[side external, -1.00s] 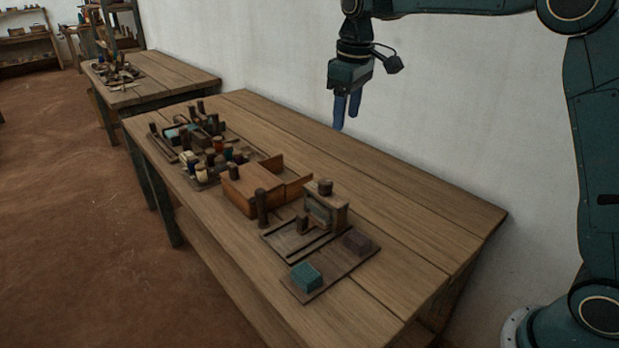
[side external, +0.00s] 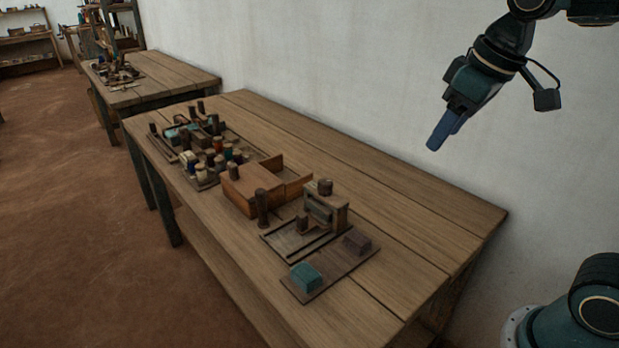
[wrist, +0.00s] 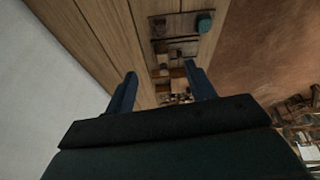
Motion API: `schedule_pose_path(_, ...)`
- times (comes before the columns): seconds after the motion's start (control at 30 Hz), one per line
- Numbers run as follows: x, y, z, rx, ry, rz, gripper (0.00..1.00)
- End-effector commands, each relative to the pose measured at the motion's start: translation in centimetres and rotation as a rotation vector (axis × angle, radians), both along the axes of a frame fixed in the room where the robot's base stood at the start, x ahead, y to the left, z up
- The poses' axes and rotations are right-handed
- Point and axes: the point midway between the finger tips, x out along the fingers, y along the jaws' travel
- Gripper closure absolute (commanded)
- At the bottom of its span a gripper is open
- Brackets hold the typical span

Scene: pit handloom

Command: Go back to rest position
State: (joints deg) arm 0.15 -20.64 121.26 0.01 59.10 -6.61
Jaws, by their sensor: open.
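My gripper (side external: 441,134) is raised above the right part of the wooden table (side external: 410,205), in front of the white wall. Its blue fingers point down and to the left, tilted, and touch nothing. In the wrist view my gripper (wrist: 158,82) shows two blue fingers spread apart, with nothing between them except the table and the objects far below.
On the table stand a wooden box (side external: 246,190), a board with a teal block (side external: 305,276) and a dark block (side external: 357,241), and several spools (side external: 210,160). The table's back and right parts are clear. A second table (side external: 165,75) stands behind.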

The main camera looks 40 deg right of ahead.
Motion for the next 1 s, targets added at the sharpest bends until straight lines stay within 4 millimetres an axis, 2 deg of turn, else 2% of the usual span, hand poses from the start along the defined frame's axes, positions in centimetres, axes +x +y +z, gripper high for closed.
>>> schedule_pose_path(0.1,-2.7,0.0,-0.8,0.009,-0.034,-0.023,0.45)
schedule_pose_path(0.3,-6.6,0.1,-2.6,0.027,-0.086,-0.062,0.45)
schedule_pose_path(0.5,-9.2,0.1,-4.4,0.041,-0.124,-0.090,0.45)
schedule_pose_path(0.7,-10.1,0.1,-5.2,0.047,-0.138,-0.103,0.45)
schedule_pose_path(1.0,-10.2,0.1,-5.2,0.047,-0.138,-0.103,0.45)
